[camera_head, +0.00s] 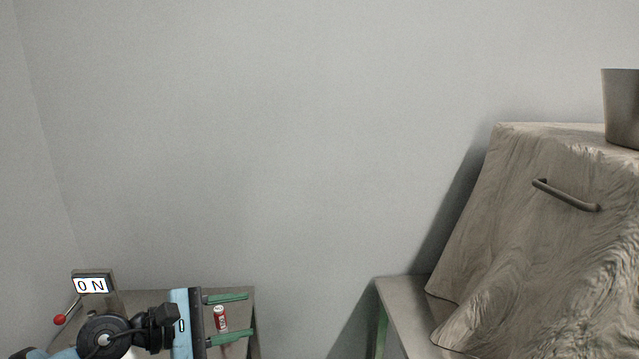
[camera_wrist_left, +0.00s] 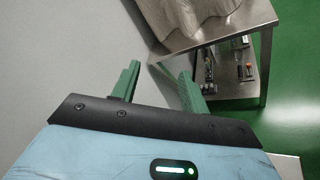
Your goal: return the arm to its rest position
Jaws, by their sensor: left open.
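My left gripper (camera_head: 228,318) comes in at the lower left of the head view, with its two green fingers spread apart and pointing right. In the left wrist view the gripper (camera_wrist_left: 158,88) also shows open, with nothing between its fingers. My right gripper is in neither view.
A box with an "ON" sign (camera_head: 91,285) and a red-knobbed lever (camera_head: 59,319) stands at the far left. A metal table (camera_head: 400,291) at the right bears a large draped object (camera_head: 540,230) with a handle. A grey bucket (camera_head: 622,108) sits on top. A gap separates the tables.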

